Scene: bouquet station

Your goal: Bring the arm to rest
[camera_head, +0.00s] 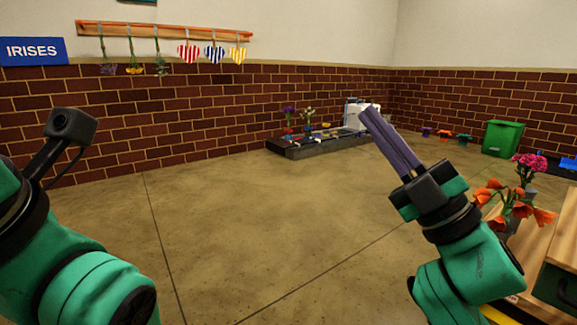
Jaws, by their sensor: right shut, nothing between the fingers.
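My right gripper (377,118) is raised at the right of the head view, pointing up and to the left. Its long fingers are together with nothing between them. My left arm (60,230) comes in at the lower left. A dark camera housing shows at its upper end, but its gripper fingers do not show. Both arms are in the air over the open floor.
A wooden table (551,232) stands at the lower right, close to my right arm, with orange flowers (490,193) and pink flowers (528,163) beside it. A low dark platform (312,148), a green bin (502,138) and a wall rack (160,30) are farther off. The middle floor is clear.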

